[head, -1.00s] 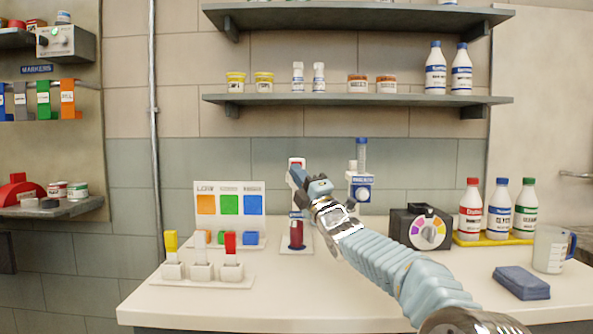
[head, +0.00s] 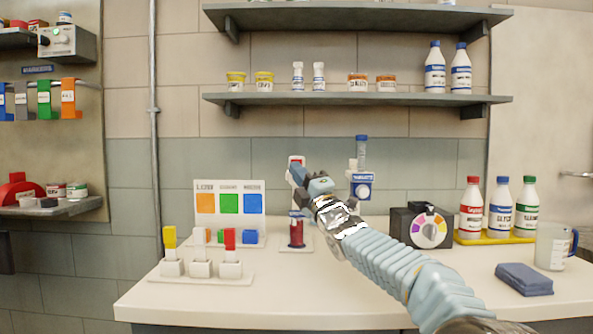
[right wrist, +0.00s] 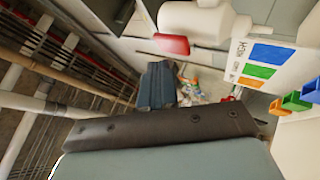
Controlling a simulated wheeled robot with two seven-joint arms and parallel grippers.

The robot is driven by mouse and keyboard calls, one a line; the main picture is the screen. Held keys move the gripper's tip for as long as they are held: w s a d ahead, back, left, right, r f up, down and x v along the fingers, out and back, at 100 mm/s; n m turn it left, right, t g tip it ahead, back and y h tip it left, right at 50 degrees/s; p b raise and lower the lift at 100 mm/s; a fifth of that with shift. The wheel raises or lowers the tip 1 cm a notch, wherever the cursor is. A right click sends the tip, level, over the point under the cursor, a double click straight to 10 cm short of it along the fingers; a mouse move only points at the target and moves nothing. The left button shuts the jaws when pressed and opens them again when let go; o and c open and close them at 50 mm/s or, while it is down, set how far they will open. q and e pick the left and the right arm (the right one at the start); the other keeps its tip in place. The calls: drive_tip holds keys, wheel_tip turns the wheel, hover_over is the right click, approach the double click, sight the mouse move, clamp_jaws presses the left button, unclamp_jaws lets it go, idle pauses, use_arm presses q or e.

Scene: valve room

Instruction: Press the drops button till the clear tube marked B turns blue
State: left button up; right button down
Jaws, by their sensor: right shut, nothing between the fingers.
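My right gripper (head: 297,173) is shut and empty. Its fingertips are in front of a dispenser with a red label (head: 297,160) at the back of the counter, largely hidden by the gripper. A clear tube (head: 296,232) with dark red liquid stands below it. I cannot read a B on it. In the right wrist view the shut fingers (right wrist: 157,85) lie just below a red tip (right wrist: 173,44) on a white body (right wrist: 192,20); I cannot tell whether they touch. A second dispenser (head: 362,190) with a blue label and round white knob stands to the right. My left gripper is not in view.
A colour card (head: 230,202) with orange, green and blue patches stands left, behind a rack of coloured sticks (head: 200,268). A black box with a colour dial (head: 428,230), several capped bottles (head: 500,205), a blue cloth (head: 523,279) and a jug (head: 553,247) are right.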

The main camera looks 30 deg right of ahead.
drive_tip(key=s+a+b, duration=0.1)
drive_tip(key=s+b, duration=0.1)
drive_tip(key=b, duration=0.1)
drive_tip(key=s+a+b, duration=0.1)
drive_tip(key=s+b, duration=0.1)
drive_tip(key=shift+s+a, duration=0.1)
drive_tip(key=shift+a, duration=0.2)
idle(0.8)
